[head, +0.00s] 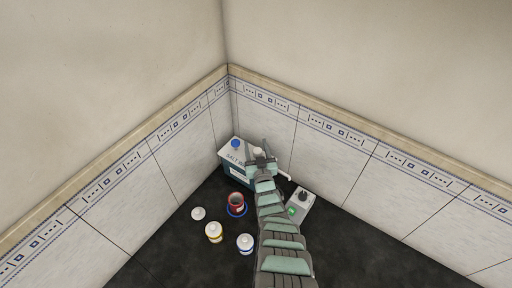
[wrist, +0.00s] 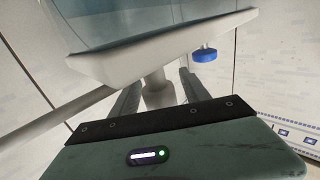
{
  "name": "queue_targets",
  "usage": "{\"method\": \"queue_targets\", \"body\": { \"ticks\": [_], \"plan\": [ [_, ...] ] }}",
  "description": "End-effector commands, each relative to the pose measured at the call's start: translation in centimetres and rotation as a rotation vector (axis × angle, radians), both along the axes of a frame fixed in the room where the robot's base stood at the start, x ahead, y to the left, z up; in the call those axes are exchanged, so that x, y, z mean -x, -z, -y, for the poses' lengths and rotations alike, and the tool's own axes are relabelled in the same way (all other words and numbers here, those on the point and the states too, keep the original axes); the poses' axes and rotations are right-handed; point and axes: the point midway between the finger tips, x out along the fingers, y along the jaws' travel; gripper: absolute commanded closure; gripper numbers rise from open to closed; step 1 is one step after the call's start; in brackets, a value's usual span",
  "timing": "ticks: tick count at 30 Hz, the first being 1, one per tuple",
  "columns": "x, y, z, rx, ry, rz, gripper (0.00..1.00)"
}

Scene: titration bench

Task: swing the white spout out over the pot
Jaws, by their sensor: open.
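The white spout (wrist: 62,116) runs in from the left in the wrist view towards a pale post (wrist: 157,92). My gripper (wrist: 160,88) is open, with its dark fingers on either side of that post; whether they touch it I cannot tell. In the head view my gripper (head: 262,152) is over the tank, and a short white end of the spout (head: 284,175) sticks out to the right of my arm. The red pot (head: 237,199) stands in front of the tank, left of my arm. The spout end is not over the pot.
The labelled tank (head: 235,170) with a blue knob (head: 236,144) stands in the corner. A grey box (head: 301,204) with a dial is right of my arm. A white lid (head: 198,213), a yellow-banded bottle (head: 214,230) and a blue-banded bottle (head: 245,242) stand in front.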

Motion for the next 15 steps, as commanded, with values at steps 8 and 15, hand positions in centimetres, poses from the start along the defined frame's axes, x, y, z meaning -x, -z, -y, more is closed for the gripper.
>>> {"method": "queue_targets", "body": {
  "ticks": [8,15],
  "plan": [
    [0.04,0.06,0.00,0.000,0.000,-0.001,0.56],
    [0.04,0.07,0.00,-0.001,0.000,-0.001,0.75]
  ]
}}
